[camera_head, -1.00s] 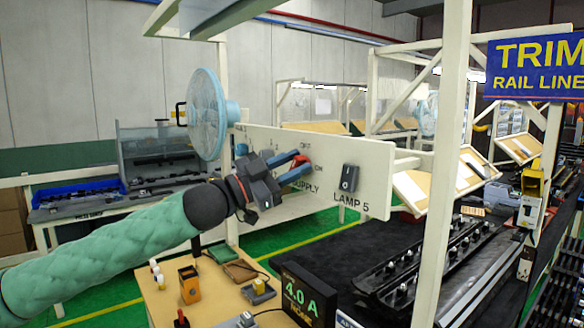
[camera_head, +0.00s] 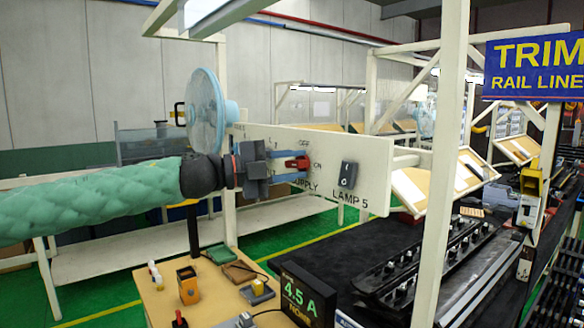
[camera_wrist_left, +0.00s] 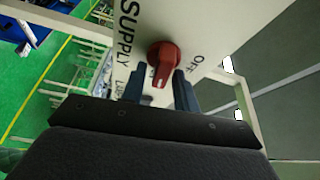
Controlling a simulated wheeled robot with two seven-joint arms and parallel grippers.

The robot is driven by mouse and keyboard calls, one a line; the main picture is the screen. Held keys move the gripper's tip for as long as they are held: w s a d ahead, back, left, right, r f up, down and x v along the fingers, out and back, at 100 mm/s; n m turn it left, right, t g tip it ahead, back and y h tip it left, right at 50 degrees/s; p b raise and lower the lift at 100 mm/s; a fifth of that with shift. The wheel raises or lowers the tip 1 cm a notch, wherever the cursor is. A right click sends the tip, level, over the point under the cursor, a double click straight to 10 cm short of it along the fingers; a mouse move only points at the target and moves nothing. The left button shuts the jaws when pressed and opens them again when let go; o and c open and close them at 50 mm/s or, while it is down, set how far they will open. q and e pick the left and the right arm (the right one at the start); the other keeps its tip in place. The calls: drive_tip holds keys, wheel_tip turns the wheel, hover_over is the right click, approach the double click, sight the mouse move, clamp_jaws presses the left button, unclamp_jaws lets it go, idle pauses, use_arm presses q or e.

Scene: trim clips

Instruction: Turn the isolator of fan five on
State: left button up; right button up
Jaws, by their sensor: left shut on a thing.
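A white panel (camera_head: 262,135) carries a red rotary isolator knob (camera_head: 299,162) with OFF above it, ON to its right and SUPPLY below. The knob also shows in the left wrist view (camera_wrist_left: 162,58). There its handle, with a white line, points down, roughly square to the OFF label, which is to its right. My left gripper (camera_head: 287,165) reaches in from the left, its two blue fingers on either side of the red handle, shut on it. The gripper hides the panel's left markings. A blue fan (camera_head: 206,110) stands behind the panel's left end. My right gripper is not in view.
A black LAMP 5 switch (camera_head: 348,174) sits right of the knob. Below is a wooden bench (camera_head: 215,290) with small items and a display (camera_head: 303,294) reading 4.5 A. A white post (camera_head: 445,180) stands to the right.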

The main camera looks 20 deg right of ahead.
use_arm(q)
drive_tip(key=shift+m, duration=0.5)
drive_tip(key=shift+m+y, duration=0.3)
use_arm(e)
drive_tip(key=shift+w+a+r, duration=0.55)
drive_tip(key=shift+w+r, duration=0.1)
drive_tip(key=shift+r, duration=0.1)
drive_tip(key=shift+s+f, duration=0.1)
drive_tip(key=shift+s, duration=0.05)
use_arm(q)
drive_tip(key=o, duration=0.6)
drive_tip(key=shift+o, duration=0.2)
drive_tip(key=shift+w+f, duration=0.1)
drive_tip(key=shift+w, duration=0.05)
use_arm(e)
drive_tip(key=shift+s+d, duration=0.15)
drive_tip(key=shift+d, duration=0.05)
use_arm(q)
drive_tip(key=shift+b, duration=0.3)
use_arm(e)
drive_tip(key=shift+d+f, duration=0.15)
